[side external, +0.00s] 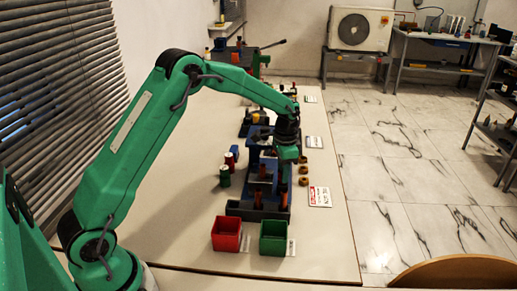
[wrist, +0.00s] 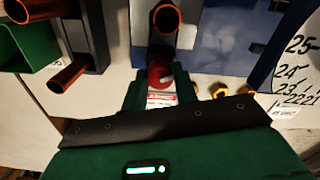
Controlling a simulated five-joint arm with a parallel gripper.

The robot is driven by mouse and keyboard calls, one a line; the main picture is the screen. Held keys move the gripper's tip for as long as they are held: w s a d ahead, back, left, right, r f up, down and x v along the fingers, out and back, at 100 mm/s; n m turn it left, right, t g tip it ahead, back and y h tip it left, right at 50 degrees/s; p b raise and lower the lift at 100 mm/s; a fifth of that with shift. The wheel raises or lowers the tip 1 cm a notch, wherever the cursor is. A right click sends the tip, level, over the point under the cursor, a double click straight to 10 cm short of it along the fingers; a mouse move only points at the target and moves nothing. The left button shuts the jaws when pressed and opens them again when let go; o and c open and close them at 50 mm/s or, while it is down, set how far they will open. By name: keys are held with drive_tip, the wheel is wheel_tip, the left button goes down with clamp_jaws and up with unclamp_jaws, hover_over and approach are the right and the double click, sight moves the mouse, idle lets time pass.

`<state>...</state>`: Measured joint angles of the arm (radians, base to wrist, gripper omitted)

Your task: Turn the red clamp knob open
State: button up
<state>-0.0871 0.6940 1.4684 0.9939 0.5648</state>
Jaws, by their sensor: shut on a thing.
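The red clamp knob (wrist: 160,74) shows in the wrist view between the two green fingers of my gripper (wrist: 160,92). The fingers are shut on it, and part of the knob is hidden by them. In the side external view my gripper (side external: 288,154) points down over the blue and dark rig (side external: 265,180); the knob cannot be made out there. A copper-coloured tube (wrist: 165,18) stands just beyond the knob in the wrist view. I cannot tell how far the knob is turned.
A red bin (side external: 227,234) and a green bin (side external: 273,238) stand at the rig's near end. The table's left part is clear.

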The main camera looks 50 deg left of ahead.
drive_tip(key=n, duration=1.2)
drive_tip(key=shift+a+r+n, duration=0.1)
drive_tip(key=shift+n, duration=0.3)
